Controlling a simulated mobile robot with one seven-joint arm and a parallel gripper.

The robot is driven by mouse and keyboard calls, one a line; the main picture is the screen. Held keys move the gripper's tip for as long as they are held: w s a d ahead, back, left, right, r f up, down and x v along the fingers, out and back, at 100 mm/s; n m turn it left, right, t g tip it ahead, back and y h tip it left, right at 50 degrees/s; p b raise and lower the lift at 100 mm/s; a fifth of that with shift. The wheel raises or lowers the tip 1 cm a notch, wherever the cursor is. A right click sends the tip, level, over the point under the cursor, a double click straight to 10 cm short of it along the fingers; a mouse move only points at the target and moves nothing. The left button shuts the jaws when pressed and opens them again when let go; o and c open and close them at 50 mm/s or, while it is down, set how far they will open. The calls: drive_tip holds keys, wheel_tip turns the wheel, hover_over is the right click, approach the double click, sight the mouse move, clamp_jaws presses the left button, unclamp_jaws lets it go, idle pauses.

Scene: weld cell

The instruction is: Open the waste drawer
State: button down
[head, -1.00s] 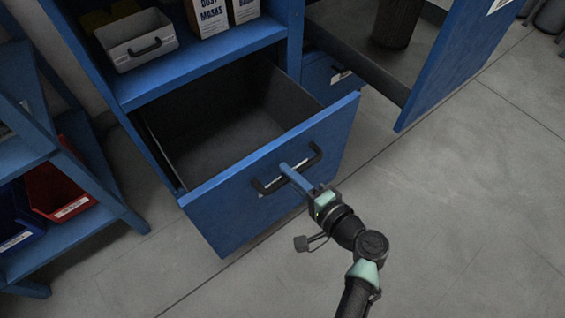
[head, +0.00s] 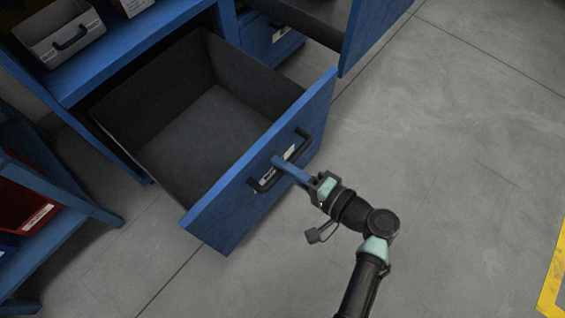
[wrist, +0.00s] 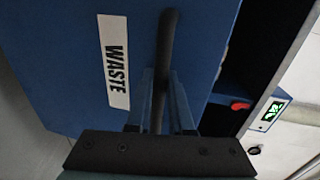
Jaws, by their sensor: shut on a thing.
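The waste drawer (head: 240,195) is a blue-fronted drawer, pulled well out of its cabinet, with an empty dark grey inside showing. Its black bar handle (head: 302,146) runs across the front over a white label. In the wrist view the label (wrist: 115,62) reads "WASTE", and the dark handle (wrist: 168,45) passes between my fingers. My gripper (head: 280,164) is shut on the handle at its middle, reaching in from the lower right. It also shows at the bottom of the wrist view (wrist: 160,105).
Another blue panel (head: 372,25) stands open at the top right. A grey bin (head: 62,36) sits on the shelf above the drawer. A blue rack with a red bin (head: 25,208) is at the left. The floor at right is clear up to a yellow marking (head: 555,275).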

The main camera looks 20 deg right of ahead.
drive_tip(key=c, duration=0.8)
unclamp_jaws()
drive_tip(key=p+v, duration=0.3)
drive_tip(key=v, duration=1)
drive_tip(key=shift+p, duration=0.35)
